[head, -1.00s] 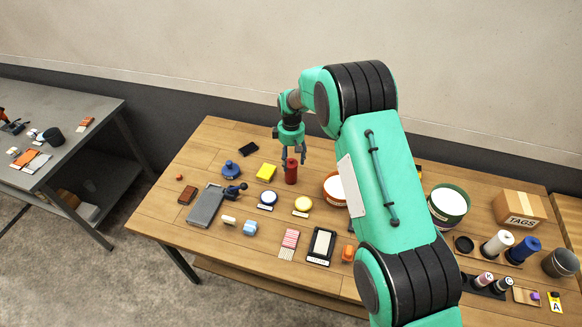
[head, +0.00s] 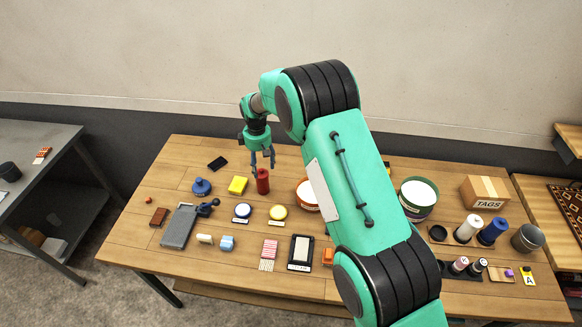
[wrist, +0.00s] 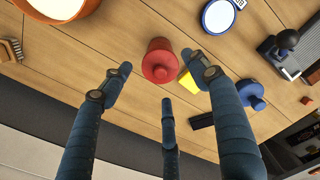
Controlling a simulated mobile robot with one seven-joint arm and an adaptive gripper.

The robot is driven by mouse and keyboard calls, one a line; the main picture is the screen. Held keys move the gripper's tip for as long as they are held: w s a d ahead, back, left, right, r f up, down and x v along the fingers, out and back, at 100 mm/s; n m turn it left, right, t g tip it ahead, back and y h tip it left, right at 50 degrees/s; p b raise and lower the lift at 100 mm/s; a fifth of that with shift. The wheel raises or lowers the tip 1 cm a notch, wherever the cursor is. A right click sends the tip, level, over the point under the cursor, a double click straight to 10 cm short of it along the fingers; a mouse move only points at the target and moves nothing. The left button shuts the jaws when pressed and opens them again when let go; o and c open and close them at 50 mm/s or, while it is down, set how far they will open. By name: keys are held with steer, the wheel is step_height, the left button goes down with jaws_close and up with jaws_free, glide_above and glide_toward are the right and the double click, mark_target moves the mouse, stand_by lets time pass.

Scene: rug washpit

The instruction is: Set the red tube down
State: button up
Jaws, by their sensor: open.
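The red tube (head: 262,182) stands upright on the wooden table (head: 140,245), between the yellow block and the red-brown bowl. In the wrist view the red tube (wrist: 160,62) is seen from its top end, past my fingertips. My gripper (head: 263,161) is open just above and behind the tube. In the wrist view its fingers (wrist: 160,90) are spread apart, with a gap between them and the tube.
A grey slab (head: 178,228) lies left. Bare wood shows at the table's left front.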

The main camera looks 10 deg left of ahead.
steer(key=s+d+r+m+t, duration=0.15)
steer(key=s+d+r, duration=0.25)
steer(key=d+r, duration=0.65)
steer(key=s+d+r+m, duration=0.35)
steer(key=d+r, duration=0.35)
steer(key=r, duration=0.6)
steer(key=s+d+r+m+t, duration=0.15)
steer(key=s+d+r, duration=0.35)
steer(key=d+r, duration=0.55)
steer(key=s+d+r+m+t, duration=0.1)
steer(key=s+d+r+m, duration=0.1)
steer(key=s+d+r, duration=0.45)
steer(key=s+d+r+m, duration=0.2)
steer(key=s+d, duration=0.1)
steer(key=s, duration=0.6)
steer(key=s+d+f+m, duration=0.1)
steer(key=s+d, duration=0.3)
steer(key=s, duration=0.5)
steer(key=s+d+f+m+t, duration=0.1)
steer(key=s+d+m, duration=0.2)
steer(key=s, duration=0.5)
steer(key=shift+s+d+f+m+t, duration=0.15)
steer(key=shift+s+d+m+t, duration=0.15)
steer(key=shift+s+d+m, duration=0.1)
steer(key=shift+f, duration=0.1)
